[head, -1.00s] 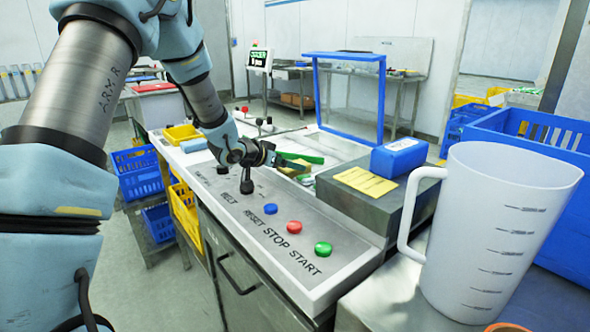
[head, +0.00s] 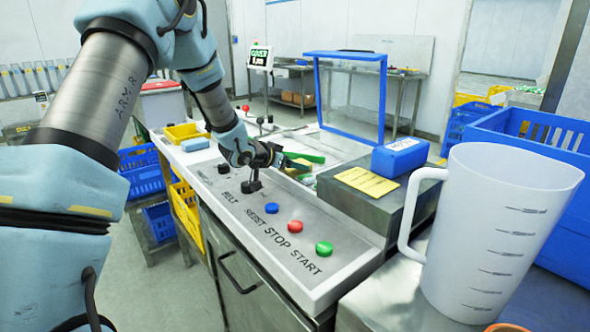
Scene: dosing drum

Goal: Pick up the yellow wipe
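A flat yellow sheet (head: 367,181) with faint dark marks lies on the grey steel box, in front of a blue block; I cannot tell whether it is cloth or card. A small yellowish patch (head: 291,171) shows just below my gripper's fingers, partly hidden; I cannot tell if it is a wipe. My gripper (head: 293,162) is over the back of the control panel, left of the steel box and apart from the flat sheet. Its dark fingers are small and seen from the side, so their opening and any contact are unclear.
The steel box (head: 340,200) stands right of the panel (head: 300,275), which has blue, red and green buttons and a black lever (head: 252,183). A white jug (head: 497,235) stands at front right. A blue-framed clear guard (head: 350,100) rises behind. Green items lie near the gripper.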

